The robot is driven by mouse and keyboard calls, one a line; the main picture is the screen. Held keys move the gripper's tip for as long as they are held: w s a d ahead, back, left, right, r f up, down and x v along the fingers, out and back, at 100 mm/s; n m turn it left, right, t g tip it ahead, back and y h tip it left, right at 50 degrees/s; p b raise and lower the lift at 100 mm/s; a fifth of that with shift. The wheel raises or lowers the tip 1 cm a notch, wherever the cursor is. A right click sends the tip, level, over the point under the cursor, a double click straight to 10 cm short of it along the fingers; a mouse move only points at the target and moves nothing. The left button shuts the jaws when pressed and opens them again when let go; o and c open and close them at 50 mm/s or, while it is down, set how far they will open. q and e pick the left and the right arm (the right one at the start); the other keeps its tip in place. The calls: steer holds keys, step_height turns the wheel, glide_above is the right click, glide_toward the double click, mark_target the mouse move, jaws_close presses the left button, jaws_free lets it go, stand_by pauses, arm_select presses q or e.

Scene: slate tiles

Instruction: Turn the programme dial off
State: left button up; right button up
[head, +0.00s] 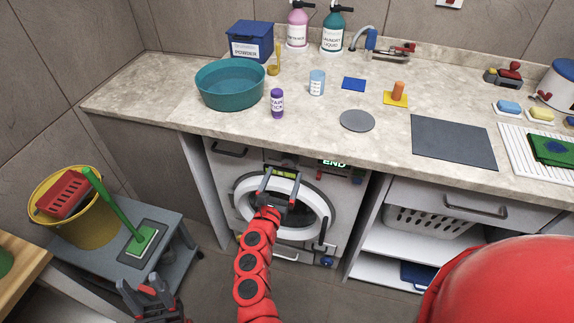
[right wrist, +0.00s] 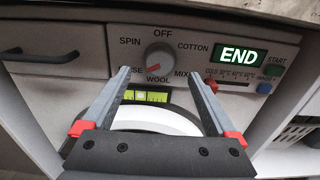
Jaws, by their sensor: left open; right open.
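The washing machine (head: 245,172) stands under the counter, its panel showing a lit END display (right wrist: 238,54). The programme dial (right wrist: 158,60) is a round knob ringed by OFF, COTTON, MIX, WOOL, SPIN and a partly covered label. OFF (right wrist: 162,33) is above it. I cannot tell which label its pointer faces. My right gripper (right wrist: 159,74) is open and empty in front of the panel, its fingertips either side of the dial's lower part and seemingly short of it; it also shows in the head view (head: 282,175). My left gripper (head: 143,289) is open and empty, low at the left.
A red slider (right wrist: 212,86) and START button (right wrist: 276,58) are right of the dial; a green-yellow strip (right wrist: 147,96) is below it. The counter edge overhangs the panel. A grey cart (head: 185,225) with a yellow bucket (head: 90,230) stands left, open shelves (head: 395,240) right.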

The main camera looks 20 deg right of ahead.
mark_target(288, 165)
steer(key=shift+x, duration=2.25)
